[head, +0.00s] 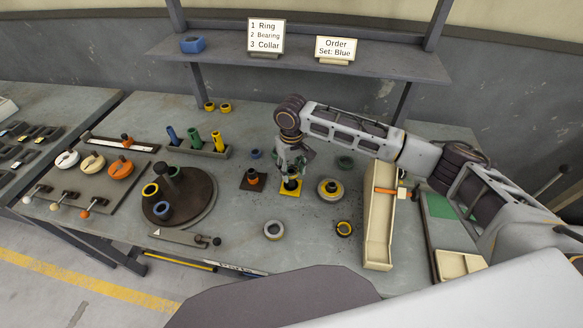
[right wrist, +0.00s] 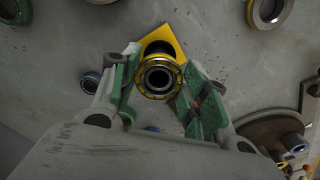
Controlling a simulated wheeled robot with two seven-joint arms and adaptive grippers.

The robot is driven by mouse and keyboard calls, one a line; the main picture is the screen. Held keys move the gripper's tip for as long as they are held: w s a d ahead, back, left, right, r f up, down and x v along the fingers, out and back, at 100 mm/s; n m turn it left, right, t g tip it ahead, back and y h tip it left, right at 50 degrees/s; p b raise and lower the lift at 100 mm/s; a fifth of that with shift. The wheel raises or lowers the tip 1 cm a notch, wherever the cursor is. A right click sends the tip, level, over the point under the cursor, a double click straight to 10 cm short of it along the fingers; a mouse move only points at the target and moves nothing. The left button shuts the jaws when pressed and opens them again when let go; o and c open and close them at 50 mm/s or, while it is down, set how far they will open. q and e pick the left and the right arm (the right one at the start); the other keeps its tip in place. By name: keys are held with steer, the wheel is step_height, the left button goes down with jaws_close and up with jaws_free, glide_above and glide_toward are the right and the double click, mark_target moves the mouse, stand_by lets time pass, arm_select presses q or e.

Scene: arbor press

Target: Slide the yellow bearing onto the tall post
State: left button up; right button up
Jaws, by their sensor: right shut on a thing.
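The yellow bearing (right wrist: 158,93), a yellow-rimmed ring with a dark bore, sits between the green-padded fingers of my right gripper (right wrist: 160,85) in the right wrist view. The gripper is shut on it. In the head view my right gripper (head: 290,176) points down over a yellow square plate (head: 287,194), which also shows behind the bearing in the right wrist view (right wrist: 164,38). I cannot tell whether the bearing touches the plate. A dark upright post (head: 171,172) stands on the round dark turntable (head: 192,208), left of the gripper. My left gripper is not in view.
A yellow-ringed part (head: 150,190) and a blue-ringed part (head: 162,210) are on the turntable. A dark square base with an orange part (head: 252,179) lies between turntable and gripper. A rack of coloured cylinders (head: 193,139) stands behind. A long cream tray (head: 378,243) is at right.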

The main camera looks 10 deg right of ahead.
steer(key=shift+f, duration=0.45)
stand_by(0.5)
steer(key=o, duration=1.2)
steer(key=o, duration=0.5)
steer(key=shift+o, duration=0.2)
steer(key=shift+r, duration=0.15)
